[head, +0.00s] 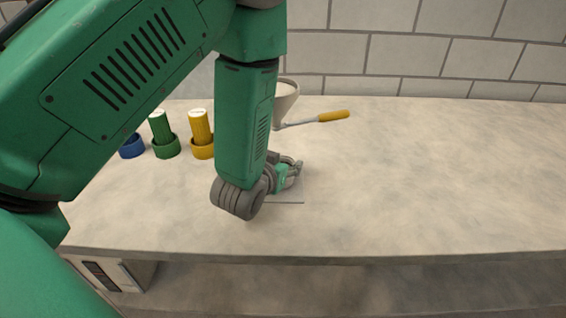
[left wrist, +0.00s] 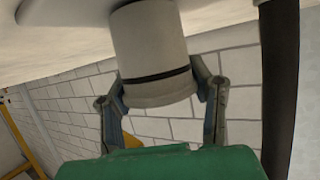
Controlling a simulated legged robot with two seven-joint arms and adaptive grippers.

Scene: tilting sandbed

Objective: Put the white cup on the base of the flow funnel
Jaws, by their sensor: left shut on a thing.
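The white cup (left wrist: 150,45), pale with a dark band, is between the fingers of my left gripper (left wrist: 158,82) in the left wrist view. The fingers are shut on its sides. In the head view my left gripper (head: 290,172) is low over the table, and the cup is hidden there. The flow funnel (head: 287,92) is a grey cone behind my forearm. A flat grey plate (head: 290,203), seemingly its base, shows partly below my gripper; my arm hides the rest. I cannot tell whether the cup touches it. My right gripper is not in view.
A tool with a yellow handle (head: 334,116) extends right from beside the funnel. Yellow (head: 200,130), green (head: 161,130) and blue (head: 132,147) items stand at the left of the table (head: 430,180). The table's right side is clear. A dark upright pole (left wrist: 279,90) is close beside my gripper.

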